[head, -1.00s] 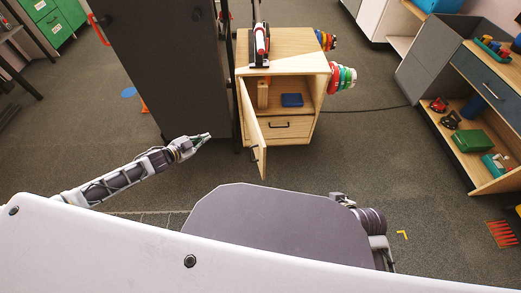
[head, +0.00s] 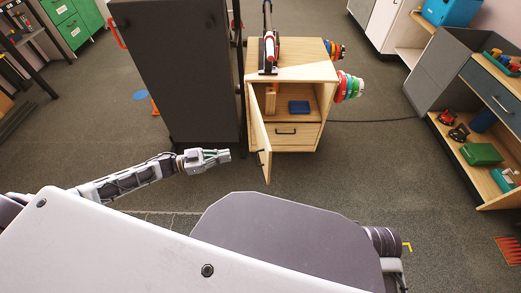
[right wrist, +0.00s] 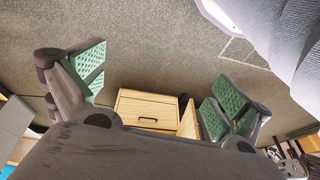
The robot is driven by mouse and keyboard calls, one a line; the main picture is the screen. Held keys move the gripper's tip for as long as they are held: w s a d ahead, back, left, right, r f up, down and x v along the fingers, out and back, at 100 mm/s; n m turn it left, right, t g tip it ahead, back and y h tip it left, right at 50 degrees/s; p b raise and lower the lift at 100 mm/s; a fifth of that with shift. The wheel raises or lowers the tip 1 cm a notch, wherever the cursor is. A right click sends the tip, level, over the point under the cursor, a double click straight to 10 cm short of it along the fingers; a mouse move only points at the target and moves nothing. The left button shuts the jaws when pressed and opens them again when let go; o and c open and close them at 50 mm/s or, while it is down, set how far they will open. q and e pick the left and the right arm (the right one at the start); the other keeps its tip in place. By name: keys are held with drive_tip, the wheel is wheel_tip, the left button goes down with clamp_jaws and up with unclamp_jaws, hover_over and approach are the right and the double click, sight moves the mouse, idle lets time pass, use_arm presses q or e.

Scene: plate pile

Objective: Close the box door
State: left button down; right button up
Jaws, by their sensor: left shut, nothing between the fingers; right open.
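The box is a light wooden cabinet (head: 312,70) with its door (head: 260,138) swung open toward me, hinged at the left side. A dark handle shows on the door's outer part. My left gripper (head: 226,156) is shut and empty, just left of the door and apart from it. In the right wrist view, the cabinet's drawer (right wrist: 150,106) and the door seen nearly edge-on (right wrist: 188,122) lie beyond my right gripper (right wrist: 150,82), whose green-padded fingers are wide open and empty. The right gripper is hidden in the head view.
A tall dark cabinet (head: 185,70) stands left of the box. Inside the box are a blue item (head: 299,107) and a drawer below. A red-and-black tool (head: 269,50) stands on top. Shelves (head: 485,180) are at the right. The floor before the box is clear.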

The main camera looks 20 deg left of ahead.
use_arm(q)
drive_tip(key=shift+w, duration=0.1)
idle(0.5)
drive_tip(key=b, duration=0.2)
approach(268, 148)
drive_tip(key=x, duration=0.2)
drive_tip(key=b+x, duration=0.1)
drive_tip(key=x, duration=0.2)
drive_tip(key=shift+f, duration=0.2)
drive_tip(key=shift+b+x, duration=0.4)
drive_tip(key=shift+x, duration=0.6)
use_arm(e)
drive_tip(key=shift+t+y, duration=0.6)
drive_tip(key=shift+w+a+f, duration=0.15)
drive_tip(key=shift+a+f, duration=0.2)
drive_tip(key=shift+f, duration=0.35)
drive_tip(key=shift+w+a+f, duration=0.15)
drive_tip(key=shift+a+f, duration=0.2)
drive_tip(key=shift+f, duration=0.4)
drive_tip(key=shift+w+a+f, duration=0.15)
drive_tip(key=shift+a+f, duration=0.2)
drive_tip(key=shift+f, duration=0.35)
use_arm(q)
drive_tip(key=shift+n, duration=0.3)
use_arm(e)
drive_tip(key=shift+d, duration=0.1)
